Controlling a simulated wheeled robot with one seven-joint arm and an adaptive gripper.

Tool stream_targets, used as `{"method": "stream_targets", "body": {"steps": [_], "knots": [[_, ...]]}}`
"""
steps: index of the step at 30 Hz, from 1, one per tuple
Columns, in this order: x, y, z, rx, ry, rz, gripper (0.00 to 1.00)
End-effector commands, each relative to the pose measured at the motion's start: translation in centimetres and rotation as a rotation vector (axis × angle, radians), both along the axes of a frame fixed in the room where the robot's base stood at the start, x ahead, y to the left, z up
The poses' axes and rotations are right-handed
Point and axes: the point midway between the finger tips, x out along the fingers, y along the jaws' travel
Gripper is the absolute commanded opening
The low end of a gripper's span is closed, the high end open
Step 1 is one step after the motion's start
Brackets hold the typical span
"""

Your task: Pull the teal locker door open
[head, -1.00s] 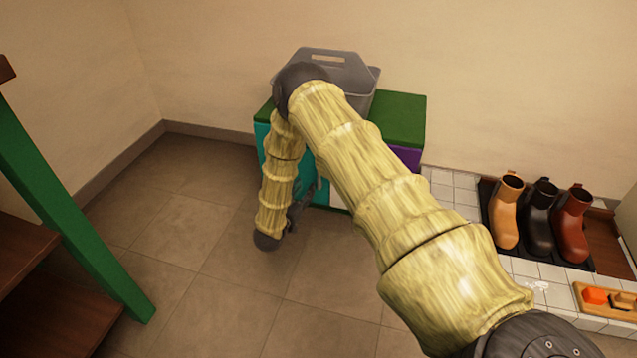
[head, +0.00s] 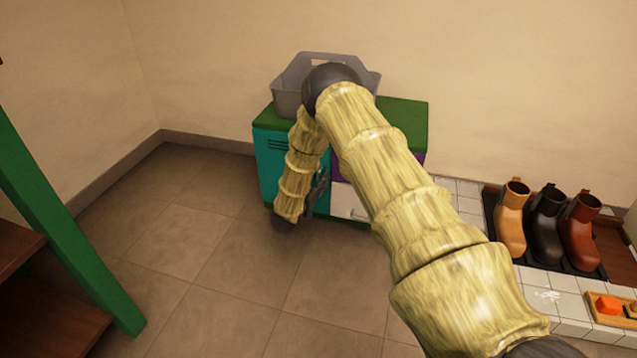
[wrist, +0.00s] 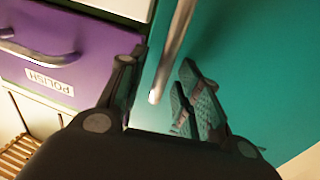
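The teal locker door (head: 270,165) is the left front of a low green-topped cabinet and looks shut. It fills the right of the wrist view (wrist: 260,60). Its metal bar handle (wrist: 176,40) runs down the middle of the wrist view. My gripper (wrist: 160,75) is open, with one finger on each side of the handle in that view. I see no clear contact, and cannot tell how deep the bar sits between the fingers. In the head view my gripper (head: 318,190) is at the cabinet front, partly hidden by my arm.
A purple drawer labelled POLISH (wrist: 70,60) with a curved handle is beside the door. A grey caddy (head: 290,95) stands on the cabinet. Several boots (head: 545,225) stand on a tray at right. A green-framed shelf (head: 60,220) is at left. The floor before the cabinet is clear.

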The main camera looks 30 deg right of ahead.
Motion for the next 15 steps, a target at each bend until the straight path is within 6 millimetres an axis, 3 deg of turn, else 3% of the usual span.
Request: {"method": "stream_targets", "body": {"steps": [11,15], "knots": [[0.27,-0.48,0.03,0.001,0.0,0.0,0.34],[0.26,-0.46,0.01,0.001,0.0,0.0,0.12]]}}
